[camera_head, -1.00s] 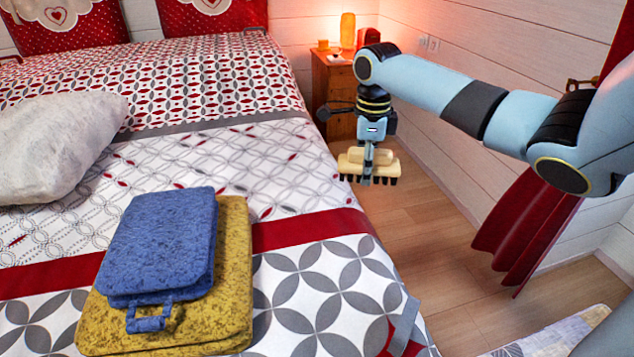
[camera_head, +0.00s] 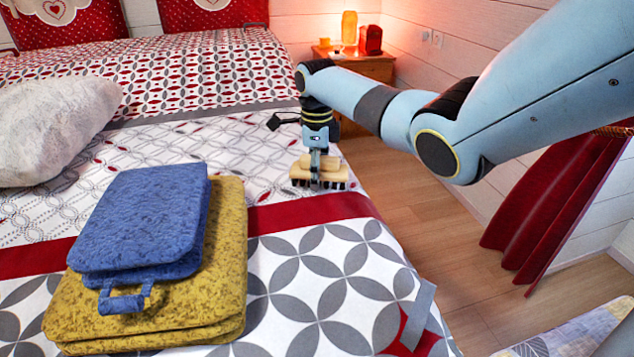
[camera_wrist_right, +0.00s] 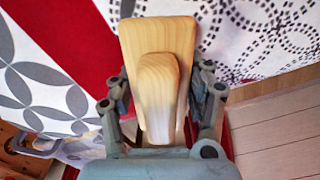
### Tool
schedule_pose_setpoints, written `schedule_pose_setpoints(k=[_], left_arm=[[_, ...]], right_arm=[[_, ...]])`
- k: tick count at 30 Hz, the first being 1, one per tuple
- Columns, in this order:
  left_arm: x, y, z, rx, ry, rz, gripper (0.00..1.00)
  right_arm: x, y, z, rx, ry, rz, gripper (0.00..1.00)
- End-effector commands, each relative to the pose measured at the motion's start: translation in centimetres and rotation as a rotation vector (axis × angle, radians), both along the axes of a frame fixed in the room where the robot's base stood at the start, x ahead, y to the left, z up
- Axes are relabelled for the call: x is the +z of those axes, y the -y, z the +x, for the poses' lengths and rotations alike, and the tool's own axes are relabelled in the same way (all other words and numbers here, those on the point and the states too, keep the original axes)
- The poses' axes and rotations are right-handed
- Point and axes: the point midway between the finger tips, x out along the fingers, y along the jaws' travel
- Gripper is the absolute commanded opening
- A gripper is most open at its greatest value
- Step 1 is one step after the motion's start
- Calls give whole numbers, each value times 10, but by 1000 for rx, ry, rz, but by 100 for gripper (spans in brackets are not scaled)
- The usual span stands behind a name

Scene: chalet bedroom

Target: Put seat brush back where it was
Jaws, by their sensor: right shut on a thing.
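The seat brush (camera_head: 330,183) has a pale wooden body and dark bristles pointing down. My right gripper (camera_head: 318,166) is shut on it and holds it over the right edge of the bed. In the right wrist view the brush's wooden back and handle (camera_wrist_right: 158,85) sit between the two fingers of the right gripper (camera_wrist_right: 160,105). I cannot tell whether the bristles touch the bed cover. My left gripper is not in view.
The bed (camera_head: 330,265) carries a blue folded case (camera_head: 145,220) on a yellow one (camera_head: 215,290), and a pale pillow (camera_head: 50,130). Floor (camera_head: 430,215) lies clear to the right; a red curtain (camera_head: 550,205) hangs beyond.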

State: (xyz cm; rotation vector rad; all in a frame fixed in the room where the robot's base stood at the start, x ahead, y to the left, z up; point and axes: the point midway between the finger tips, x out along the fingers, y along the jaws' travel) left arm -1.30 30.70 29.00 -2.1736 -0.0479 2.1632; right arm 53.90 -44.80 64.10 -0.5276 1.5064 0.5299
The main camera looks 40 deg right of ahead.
Motion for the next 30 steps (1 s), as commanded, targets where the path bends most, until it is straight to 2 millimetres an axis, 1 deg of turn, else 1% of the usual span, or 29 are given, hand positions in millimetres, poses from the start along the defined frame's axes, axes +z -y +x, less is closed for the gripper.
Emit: schedule_pose_setpoints(k=[1, 2, 6, 12, 13, 18, 26, 28, 30], left_arm=[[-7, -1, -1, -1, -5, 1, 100], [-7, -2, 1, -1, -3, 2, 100], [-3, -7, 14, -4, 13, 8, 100], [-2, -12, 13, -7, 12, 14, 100], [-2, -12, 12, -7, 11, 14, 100], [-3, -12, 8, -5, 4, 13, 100], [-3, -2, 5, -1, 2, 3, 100], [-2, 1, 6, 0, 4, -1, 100], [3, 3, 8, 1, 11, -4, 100]], right_arm=[[-12, 0, -1, 0, -4, 0, 11], [-14, 0, -1, 0, -3, 0, 11], [-11, 0, 0, 0, 0, 0, 11], [-14, 0, 0, -1, 0, 0, 11], [-14, 0, 0, 0, 0, 0, 54], [-13, 0, 0, -1, 0, 0, 76], [-13, 0, 0, -1, -1, -1, 76], [-9, 0, 0, -1, 0, 0, 76], [1, 1, 0, -1, 2, -1, 76]])
